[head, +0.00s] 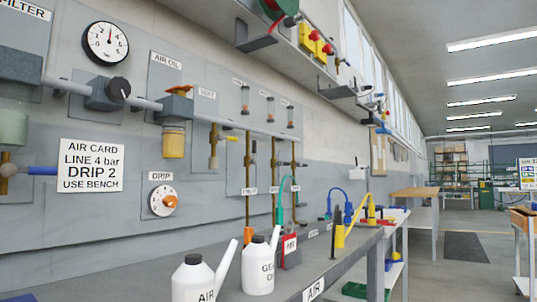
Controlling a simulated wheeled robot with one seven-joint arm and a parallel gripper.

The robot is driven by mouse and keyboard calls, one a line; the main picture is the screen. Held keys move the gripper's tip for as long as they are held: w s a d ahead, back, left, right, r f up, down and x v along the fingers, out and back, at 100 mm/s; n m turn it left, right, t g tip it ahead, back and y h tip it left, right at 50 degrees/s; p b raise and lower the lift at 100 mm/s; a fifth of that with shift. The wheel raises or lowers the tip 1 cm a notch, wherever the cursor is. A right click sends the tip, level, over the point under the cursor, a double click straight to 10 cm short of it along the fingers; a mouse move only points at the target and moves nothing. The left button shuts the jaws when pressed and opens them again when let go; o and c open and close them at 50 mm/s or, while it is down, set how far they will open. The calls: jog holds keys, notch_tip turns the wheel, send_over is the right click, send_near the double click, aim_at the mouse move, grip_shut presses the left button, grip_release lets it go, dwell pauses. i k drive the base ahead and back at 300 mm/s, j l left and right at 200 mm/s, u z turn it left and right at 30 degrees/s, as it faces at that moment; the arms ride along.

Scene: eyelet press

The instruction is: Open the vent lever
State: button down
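A blue lever (42,170) sticks out level to the right from a brass fitting at the far left. A brass valve (213,148) hangs below the pipe, with a yellow lever (229,127) near it. Further along, a dark-handled valve (290,163) sits by the vertical brass pipes. The small labels (250,190) there are too small to read surely. My gripper is not in view.
A pressure gauge (106,43), a black regulator knob (118,88), a drip dial (163,201) and an air card (92,167) are on the wall. White oil cans (198,282) stand on the grey bench (340,262) below. Open floor (460,285) lies to the right.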

aim_at(220, 136)
jog(key=i+l, duration=0.65)
jog(key=l, duration=0.25)
